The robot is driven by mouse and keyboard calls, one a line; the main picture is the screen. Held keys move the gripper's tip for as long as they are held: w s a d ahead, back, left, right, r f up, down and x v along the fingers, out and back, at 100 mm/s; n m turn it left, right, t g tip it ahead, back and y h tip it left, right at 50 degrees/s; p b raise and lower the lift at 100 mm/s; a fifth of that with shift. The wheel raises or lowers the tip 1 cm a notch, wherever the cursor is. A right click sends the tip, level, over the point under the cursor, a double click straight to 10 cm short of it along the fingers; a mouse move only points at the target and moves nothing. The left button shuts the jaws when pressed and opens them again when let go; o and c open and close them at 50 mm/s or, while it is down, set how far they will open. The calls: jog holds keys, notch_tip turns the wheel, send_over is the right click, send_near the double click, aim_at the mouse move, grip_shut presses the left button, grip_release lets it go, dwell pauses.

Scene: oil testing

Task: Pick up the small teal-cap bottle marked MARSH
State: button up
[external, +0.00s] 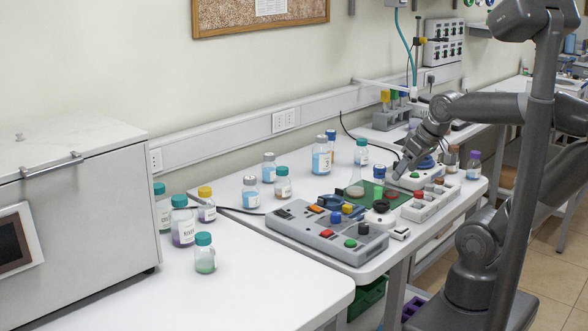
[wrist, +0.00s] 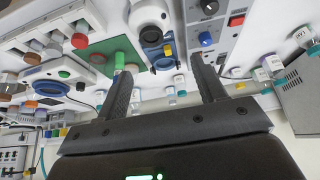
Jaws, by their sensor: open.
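Several teal-cap bottles stand on the benches in the external view, and I cannot read MARSH on any of them. A small teal-cap bottle (external: 205,258) with green contents stands at the front of the near bench. Behind it are a larger teal-cap bottle (external: 183,228) that seems marked RIVER and another teal-cap bottle (external: 162,213). Two more, one teal-cap bottle (external: 283,187) and one further back (external: 361,156), stand on the middle bench. My gripper (external: 399,172) is over the middle bench's equipment, far from the near bottles. In the wrist view my gripper (wrist: 159,66) is open and empty.
A grey control box (external: 325,238) with coloured buttons and a green board (external: 374,199) lie below and left of my gripper. A large grey instrument (external: 75,215) stands at far left. The near bench's front (external: 285,285) is clear.

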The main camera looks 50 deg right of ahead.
jog(key=w+d+r+m+h, duration=0.1)
jog(key=w+d+r, duration=0.15)
jog(key=w, duration=0.35)
jog(key=w+d+r, duration=0.2)
jog(key=w+d, duration=0.1)
jog(key=w, duration=0.3)
jog(key=m+h, duration=0.1)
jog(key=m, duration=0.2)
send_near(362, 140)
jog(key=f, duration=0.1)
jog(key=shift+m+t, duration=0.3)
jog(key=x, duration=0.5)
jog(key=shift+w+d, duration=0.1)
jog(key=shift+d, duration=0.15)
jog(key=shift+h, duration=0.3)
jog(key=shift+x, duration=3.2)
jog(key=shift+c, duration=0.3)
